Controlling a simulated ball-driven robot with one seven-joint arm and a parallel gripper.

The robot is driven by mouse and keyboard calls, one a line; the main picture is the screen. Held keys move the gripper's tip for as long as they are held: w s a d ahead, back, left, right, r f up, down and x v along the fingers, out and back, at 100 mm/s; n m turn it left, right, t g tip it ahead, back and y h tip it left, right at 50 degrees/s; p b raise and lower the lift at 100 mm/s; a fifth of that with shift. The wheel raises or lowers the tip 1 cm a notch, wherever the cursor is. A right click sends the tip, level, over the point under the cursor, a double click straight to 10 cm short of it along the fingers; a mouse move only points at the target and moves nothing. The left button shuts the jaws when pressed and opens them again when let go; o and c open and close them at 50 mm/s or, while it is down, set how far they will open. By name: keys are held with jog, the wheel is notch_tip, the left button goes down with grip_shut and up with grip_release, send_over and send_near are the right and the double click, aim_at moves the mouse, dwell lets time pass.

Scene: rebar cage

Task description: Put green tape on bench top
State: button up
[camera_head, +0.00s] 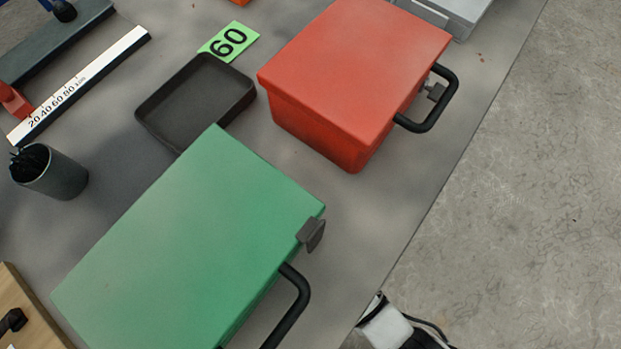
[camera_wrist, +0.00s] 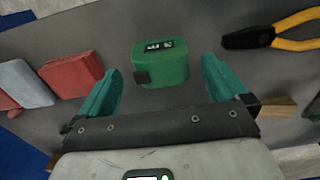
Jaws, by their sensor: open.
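A green tape (camera_wrist: 172,68), a compact block-like case with a dark label on top and a dark tab at its lower left, sits on a dark grey surface in the wrist view. My gripper (camera_wrist: 162,75) is open, with one teal finger to the left of the tape and one to the right. Gaps show on both sides, so it does not hold the tape. The head view shows a grey bench top (camera_head: 345,215). I do not see the tape or my fingers there.
On the bench top are a green case (camera_head: 190,250), a red case (camera_head: 355,75), a dark tray (camera_head: 195,100), a dark cup (camera_head: 55,175) and a green "60" card (camera_head: 229,41).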

notch_tip(320, 180, down, 4)
jog(key=shift+w+a+r+b, duration=0.1)
jog(key=shift+b, duration=0.45)
jog(key=shift+c, duration=0.4)
jog(key=c, duration=1.2)
